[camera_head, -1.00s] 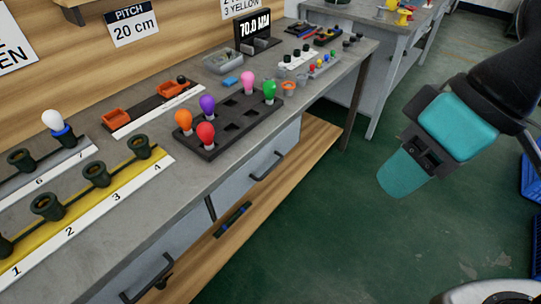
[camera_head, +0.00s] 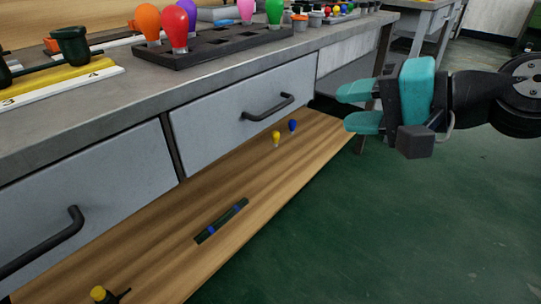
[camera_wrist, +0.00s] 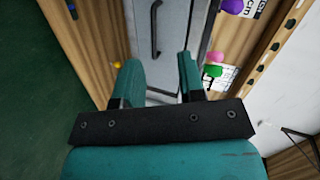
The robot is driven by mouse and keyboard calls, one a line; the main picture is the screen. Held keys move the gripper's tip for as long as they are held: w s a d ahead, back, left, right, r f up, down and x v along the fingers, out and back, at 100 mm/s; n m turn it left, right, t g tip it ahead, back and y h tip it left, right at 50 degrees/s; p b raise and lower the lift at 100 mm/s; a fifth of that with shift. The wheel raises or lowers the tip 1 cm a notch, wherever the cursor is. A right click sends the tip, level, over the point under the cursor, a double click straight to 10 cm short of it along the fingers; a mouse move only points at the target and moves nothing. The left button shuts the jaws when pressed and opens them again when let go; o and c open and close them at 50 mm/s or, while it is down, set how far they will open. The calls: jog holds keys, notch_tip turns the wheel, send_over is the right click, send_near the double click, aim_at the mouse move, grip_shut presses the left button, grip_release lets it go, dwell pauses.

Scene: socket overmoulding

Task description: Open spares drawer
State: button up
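Two grey drawer fronts sit under the bench top, a right one (camera_head: 225,118) and a left one (camera_head: 95,192). Both look shut, and no label tells which is the spares drawer. The right drawer has a dark bar handle (camera_head: 268,107); the left one has a similar handle (camera_head: 45,243). My gripper (camera_head: 348,107) is open and empty, to the right of the right drawer and apart from its handle.
A wooden lower shelf (camera_head: 170,240) under the drawers carries a dark strip with blue bands (camera_head: 221,221) and small yellow (camera_head: 276,138) and blue (camera_head: 292,126) bulbs. The bench top above holds a black rack (camera_head: 215,45) with coloured bulbs. Green floor to the right is clear.

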notch_tip(320, 180, down, 4)
jog(key=w+d+m+t+b, duration=0.1)
jog(key=w+m+t+b, duration=0.1)
jog(key=b, duration=0.1)
jog(key=m+p, duration=0.1)
jog(key=p, duration=0.7)
send_near(273, 112)
jog(key=p+x, duration=0.5)
jog(key=x, duration=0.4)
jog(key=shift+w+a, duration=0.2)
jog(key=shift+a, duration=0.15)
jog(key=shift+w+a+f, duration=0.25)
jog(key=shift+a, duration=0.05)
jog(key=shift+c, duration=0.5)
grip_shut()
